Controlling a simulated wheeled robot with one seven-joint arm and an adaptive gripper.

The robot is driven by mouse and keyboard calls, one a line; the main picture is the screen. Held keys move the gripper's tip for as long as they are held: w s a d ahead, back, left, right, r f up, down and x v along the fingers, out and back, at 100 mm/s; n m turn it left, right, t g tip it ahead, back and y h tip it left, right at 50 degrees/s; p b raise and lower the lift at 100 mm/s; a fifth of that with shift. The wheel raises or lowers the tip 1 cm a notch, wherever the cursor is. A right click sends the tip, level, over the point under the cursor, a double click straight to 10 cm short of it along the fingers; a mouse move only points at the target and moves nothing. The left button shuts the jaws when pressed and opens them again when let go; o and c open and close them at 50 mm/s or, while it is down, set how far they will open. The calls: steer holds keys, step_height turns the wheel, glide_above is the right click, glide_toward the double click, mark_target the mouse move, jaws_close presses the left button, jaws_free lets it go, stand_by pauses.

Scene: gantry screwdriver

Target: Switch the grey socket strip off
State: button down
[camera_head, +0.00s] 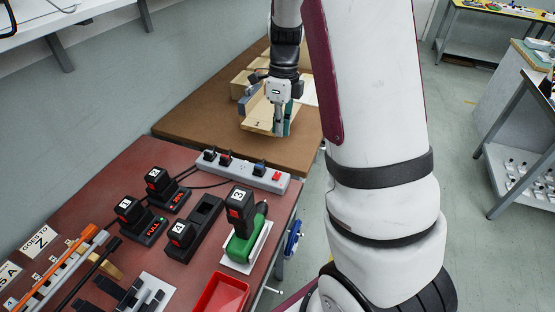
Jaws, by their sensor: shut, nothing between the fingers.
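The grey socket strip (243,172) lies along the back edge of the red-brown bench. Several dark plugs sit in it, and a red rocker switch (276,177) is at its right end. I cannot tell from this view which way the switch is tipped. My gripper (281,133) points down with its fingers together and nothing held. In the picture it is above the strip's right end, in front of a wooden box on the brown table, apart from the switch. Its exact height is unclear.
Two chargers with batteries (130,210) (158,181), a black charger with battery 4 (180,235) and a green drill with battery 3 (240,238) stand in front of the strip. A red tray (222,295) is nearer. A wooden box (257,118) is on the brown table (190,120).

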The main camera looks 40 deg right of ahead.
mark_target(277, 176)
steer(key=f, duration=0.4)
steer(key=a+f, duration=0.1)
steer(key=f, duration=0.4)
steer(key=s+f+b, duration=0.1)
steer(key=f, duration=0.3)
steer(key=shift+a+f, duration=0.2)
steer(key=shift+f, duration=0.2)
steer(key=shift+a, duration=0.1)
